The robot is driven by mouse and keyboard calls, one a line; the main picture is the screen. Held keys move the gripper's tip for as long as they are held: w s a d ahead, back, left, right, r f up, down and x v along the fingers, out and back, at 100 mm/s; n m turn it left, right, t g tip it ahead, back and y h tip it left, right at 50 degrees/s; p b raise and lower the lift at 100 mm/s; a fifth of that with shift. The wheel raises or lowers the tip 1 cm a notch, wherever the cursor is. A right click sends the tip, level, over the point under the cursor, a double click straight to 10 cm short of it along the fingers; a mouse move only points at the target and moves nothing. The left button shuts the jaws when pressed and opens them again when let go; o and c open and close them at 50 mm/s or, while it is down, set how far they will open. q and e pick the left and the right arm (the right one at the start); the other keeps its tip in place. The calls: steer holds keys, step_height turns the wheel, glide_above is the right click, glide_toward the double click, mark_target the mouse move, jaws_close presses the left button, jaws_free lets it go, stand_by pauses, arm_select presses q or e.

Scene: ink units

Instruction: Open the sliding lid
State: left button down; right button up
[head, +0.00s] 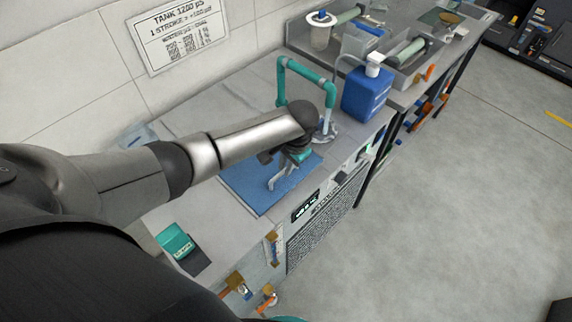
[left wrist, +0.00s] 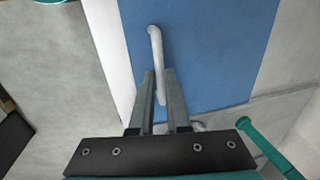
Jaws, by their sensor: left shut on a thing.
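The sliding lid is a flat blue panel (head: 245,186) set in the grey counter top; it also fills the middle of the left wrist view (left wrist: 225,55). A pale bar handle (left wrist: 155,42) stands on the lid. My left gripper (head: 285,170) is over the lid near its right side. In the left wrist view its two fingers (left wrist: 160,85) are closed around the handle. My forearm hides part of the lid in the head view. My right gripper is not in view.
A teal pipe frame (head: 307,72) rises behind the lid, with a blue bottle (head: 368,92) to its right. A teal box (head: 174,241) sits at the near left of the counter. A control display (head: 305,207) is on the front face. The floor at right is clear.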

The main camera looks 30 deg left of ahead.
arm_select(q)
steer(key=shift+a, duration=0.1)
steer(key=w+a, duration=0.1)
steer(key=a, duration=0.1)
steer(key=w+a, duration=0.1)
steer(key=a, duration=0.2)
steer(key=a+b, duration=0.1)
steer(key=a, duration=0.1)
steer(key=shift+w+a, duration=0.4)
steer(key=w+a+b, duration=0.1)
steer(key=a, duration=0.1)
steer(key=a+b, duration=0.1)
steer(key=a, duration=0.2)
steer(key=w+a+b, duration=0.1)
steer(key=a, duration=0.1)
steer(key=shift+w+a+f+b, duration=0.1)
steer(key=shift+w+a+b, duration=0.2)
steer(key=shift+w+a, duration=0.3)
steer(key=shift+a, duration=0.35)
steer(key=c, duration=0.9)
jaws_free()
